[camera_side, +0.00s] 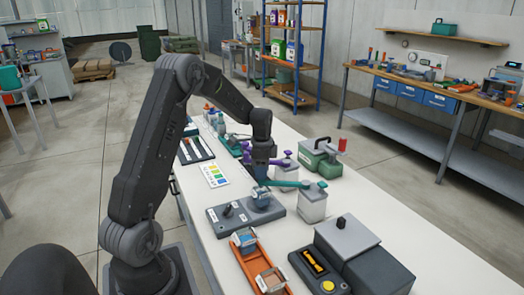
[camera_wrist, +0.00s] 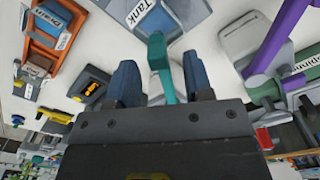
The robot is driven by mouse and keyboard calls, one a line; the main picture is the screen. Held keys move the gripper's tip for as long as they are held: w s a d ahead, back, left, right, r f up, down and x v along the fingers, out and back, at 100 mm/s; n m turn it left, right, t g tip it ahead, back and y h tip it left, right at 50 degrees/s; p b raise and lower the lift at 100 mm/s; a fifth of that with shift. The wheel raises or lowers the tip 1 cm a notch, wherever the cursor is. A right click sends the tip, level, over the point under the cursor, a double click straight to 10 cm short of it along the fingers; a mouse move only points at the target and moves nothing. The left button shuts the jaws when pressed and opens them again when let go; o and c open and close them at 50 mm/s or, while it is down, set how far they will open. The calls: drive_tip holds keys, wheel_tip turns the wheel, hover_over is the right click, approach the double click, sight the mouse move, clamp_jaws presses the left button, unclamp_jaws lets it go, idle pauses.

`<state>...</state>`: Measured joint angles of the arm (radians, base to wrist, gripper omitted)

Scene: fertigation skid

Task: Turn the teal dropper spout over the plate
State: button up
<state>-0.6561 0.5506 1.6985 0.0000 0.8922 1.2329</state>
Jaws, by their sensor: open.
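The teal spout (camera_side: 292,184) is a long arm on top of a pale square container (camera_side: 313,208). It reaches left from the container, and its free end is close to a small blue-grey block (camera_side: 262,198) on a dark grey base (camera_side: 232,219). I cannot tell whether that end is exactly over it. My gripper (camera_side: 261,178) is low at the free end, open, pointing down. In the wrist view, the teal spout (camera_wrist: 160,66) lies between my two fingers (camera_wrist: 162,80), with a gap on each side.
A purple spout (camera_side: 252,159) on a pale container stands just behind my gripper. A green box (camera_side: 322,158) is to the right. An orange tray (camera_side: 258,262) and a dark lidded device (camera_side: 352,258) are nearer the camera. A colour card (camera_side: 214,174) lies left.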

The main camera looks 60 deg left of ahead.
wheel_tip(320, 180, up, 12)
drive_tip(key=shift+r, duration=0.2)
idle(0.4)
drive_tip(key=s+d+r+n+t+y, duration=0.1)
drive_tip(key=s+d+r, duration=0.2)
drive_tip(key=d, duration=0.5)
drive_tip(key=s+d+r+n+t, duration=0.1)
drive_tip(key=s+d+r+n, duration=0.2)
drive_tip(key=d, duration=0.6)
drive_tip(key=s+d+f+n+t+h, duration=0.1)
drive_tip(key=s+d+f+n+t, duration=0.1)
drive_tip(key=s+d, duration=1)
drive_tip(key=shift+s+n+t, duration=0.3)
drive_tip(key=shift+s+t, duration=0.2)
drive_tip(key=shift+t, duration=0.3)
